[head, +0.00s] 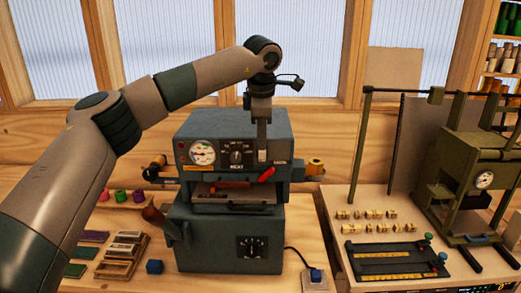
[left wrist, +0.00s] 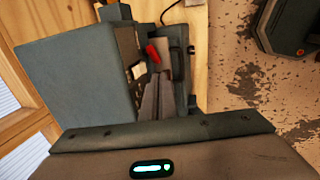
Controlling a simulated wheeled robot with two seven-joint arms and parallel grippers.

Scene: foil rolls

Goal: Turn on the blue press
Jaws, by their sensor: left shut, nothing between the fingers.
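The blue press (head: 225,130) stands on the wooden bench in the middle of the head view. Its upper front panel carries a round gauge (head: 203,153), a dark knob (head: 236,157) and a label that seems to read HEAT. A red lever (head: 267,174) sits below the panel's right part. My left gripper (head: 263,157) points down, shut and empty, at the right part of this panel. Whether it touches the panel I cannot tell, and it hides what lies behind it. The press also shows tilted in the left wrist view (left wrist: 80,75). My right gripper is not in view.
A cord runs from the press to a socket block (head: 314,277). A green press (head: 475,160) and a black tray (head: 395,260) stand on the right table. Foil rolls (head: 120,196), wooden trays (head: 122,255) and a blue cube (head: 154,267) lie at left.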

